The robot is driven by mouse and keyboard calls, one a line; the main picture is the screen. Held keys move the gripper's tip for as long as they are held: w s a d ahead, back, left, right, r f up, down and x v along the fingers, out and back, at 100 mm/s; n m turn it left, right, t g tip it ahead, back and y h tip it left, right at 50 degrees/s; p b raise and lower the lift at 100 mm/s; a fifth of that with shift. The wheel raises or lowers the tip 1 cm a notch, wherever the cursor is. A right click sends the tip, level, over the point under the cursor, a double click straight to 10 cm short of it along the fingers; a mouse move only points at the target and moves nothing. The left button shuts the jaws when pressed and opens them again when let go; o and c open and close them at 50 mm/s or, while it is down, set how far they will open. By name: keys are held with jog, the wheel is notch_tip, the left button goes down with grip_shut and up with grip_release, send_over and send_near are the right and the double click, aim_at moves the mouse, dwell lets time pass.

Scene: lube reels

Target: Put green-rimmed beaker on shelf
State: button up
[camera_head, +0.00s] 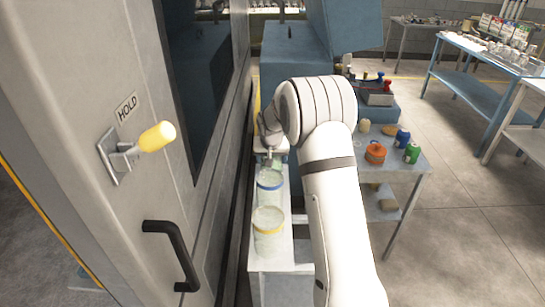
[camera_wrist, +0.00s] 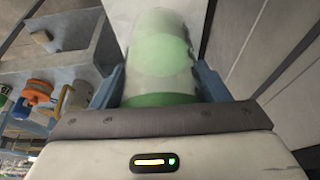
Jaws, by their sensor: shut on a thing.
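My gripper (camera_wrist: 160,88) is shut on the green-rimmed beaker (camera_wrist: 160,60), a clear cup with a green tint, held between the two blue-grey fingers in the wrist view. In the head view my gripper (camera_head: 268,158) is over the far part of a narrow pale shelf (camera_head: 288,225) beside the grey machine. The held beaker is mostly hidden there, and I cannot tell whether it touches the shelf. A blue-rimmed beaker (camera_head: 269,189) and a yellow-rimmed beaker (camera_head: 268,235) stand upright on the shelf, nearer the camera than my gripper.
The grey machine door (camera_head: 185,190), with a black handle (camera_head: 172,250) and a yellow-knobbed lever (camera_head: 155,137), closes off the left side. A small table (camera_head: 405,180) to the right holds an orange pot (camera_head: 375,153), a green can (camera_head: 412,153) and other items. Open floor lies at right.

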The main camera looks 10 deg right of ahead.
jog(key=shift+f+b, duration=0.15)
jog(key=shift+b, duration=0.2)
jog(key=o, duration=1.2)
jog(key=shift+s, duration=0.1)
jog(key=shift+c, duration=0.2)
jog(key=shift+r+p, duration=0.3)
jog(key=shift+r, duration=0.2)
jog(key=d+b+v, duration=0.1)
jog(key=b+v, duration=0.2)
jog(key=v, duration=0.8)
jog(key=s+r+n, duration=0.1)
jog(key=s+r, duration=0.2)
jog(key=s, duration=0.6)
jog(key=s+r, duration=0.4)
jog(key=s, duration=0.5)
jog(key=s+f, duration=0.2)
jog(key=s, duration=0.8)
jog(key=s+f+n, duration=0.1)
jog(key=s+f, duration=0.1)
jog(key=s, duration=0.9)
jog(key=shift+a+g+y, duration=0.4)
